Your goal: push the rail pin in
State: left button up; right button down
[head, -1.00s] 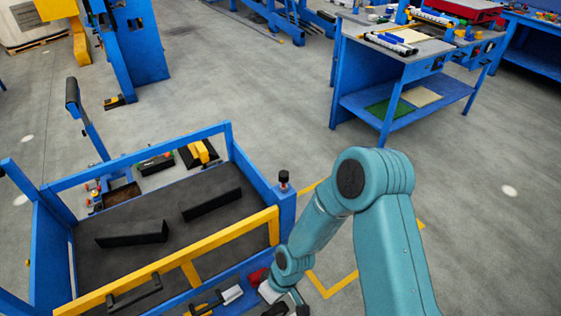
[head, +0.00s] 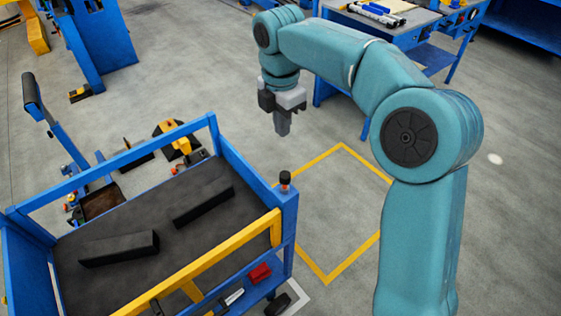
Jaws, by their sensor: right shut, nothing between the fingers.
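My right gripper (head: 282,129) is shut and empty, pointing down. In the head view it shows just above the pin, with a gap between them; the true distance is unclear. My left gripper is not in view.
The blue cart (head: 255,170) has a dark deck with two black blocks (head: 120,248) (head: 203,204). A red item (head: 260,273) and tools lie on a lower shelf. A yellow floor outline (head: 330,277) is beside the cart. A workbench (head: 415,18) stands behind.

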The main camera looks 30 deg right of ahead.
aim_at(285, 175)
jog(key=f, duration=1.2)
jog(key=shift+s+d+f, duration=0.15)
jog(key=shift+s+f, duration=0.05)
jog(key=shift+s, duration=0.2)
jog(key=shift+s+f, duration=0.1)
jog(key=shift+f, duration=0.65)
pick_arm(q)
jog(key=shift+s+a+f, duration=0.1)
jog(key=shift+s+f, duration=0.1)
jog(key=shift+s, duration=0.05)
jog(key=shift+b, duration=0.35)
